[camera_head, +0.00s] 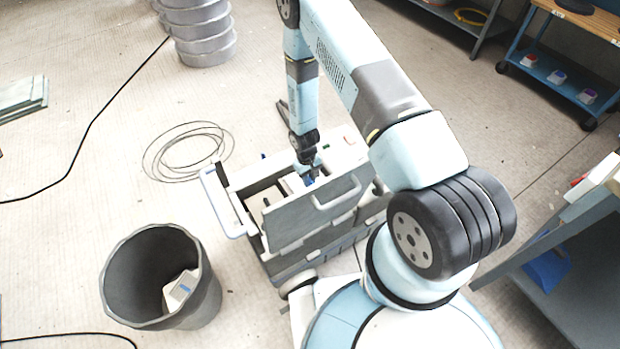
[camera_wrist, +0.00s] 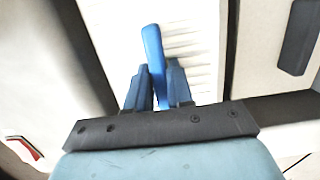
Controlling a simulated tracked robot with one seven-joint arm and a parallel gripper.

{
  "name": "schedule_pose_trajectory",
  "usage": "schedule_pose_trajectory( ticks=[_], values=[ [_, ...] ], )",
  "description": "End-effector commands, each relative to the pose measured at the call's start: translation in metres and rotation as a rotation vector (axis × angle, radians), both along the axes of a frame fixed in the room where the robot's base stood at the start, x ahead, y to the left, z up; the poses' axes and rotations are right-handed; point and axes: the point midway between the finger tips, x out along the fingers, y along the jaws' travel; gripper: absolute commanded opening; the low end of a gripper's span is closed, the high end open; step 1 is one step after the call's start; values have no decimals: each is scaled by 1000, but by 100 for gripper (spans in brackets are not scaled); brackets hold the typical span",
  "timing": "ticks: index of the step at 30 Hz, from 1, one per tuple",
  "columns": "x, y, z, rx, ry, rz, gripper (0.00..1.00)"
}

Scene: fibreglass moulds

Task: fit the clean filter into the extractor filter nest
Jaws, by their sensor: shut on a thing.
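My gripper (camera_wrist: 156,88) is shut on the blue tab of a white pleated filter (camera_wrist: 200,50) in the wrist view. The pleats lie just past the fingertips. In the head view my gripper (camera_head: 310,176) reaches down into the open top of the extractor (camera_head: 335,205), a grey and white box on wheels with a handled panel at its front. The filter is mostly hidden there by my gripper and the extractor's panel. I cannot tell how deep the filter sits in the nest.
A dark bin (camera_head: 125,270) at the lower left holds a whitish boxy item (camera_head: 180,290). A black cable (camera_head: 100,115) and a wire coil (camera_head: 188,150) lie on the floor. Grey stacked rings (camera_head: 200,35) stand at the back. A blue cart (camera_head: 560,72) stands at the upper right.

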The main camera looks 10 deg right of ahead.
Motion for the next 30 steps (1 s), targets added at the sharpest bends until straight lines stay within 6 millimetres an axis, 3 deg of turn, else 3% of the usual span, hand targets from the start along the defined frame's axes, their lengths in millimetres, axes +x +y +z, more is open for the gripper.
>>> schedule_pose_trajectory(
  ticks=[20, 21, 30],
  values=[
    [0, 0, -14, 0, 0, 0, 0],
    [0, 0, -13, 0, 0, 0, 25],
    [0, 0, -13, 0, 0, 0, 51]
  ],
)
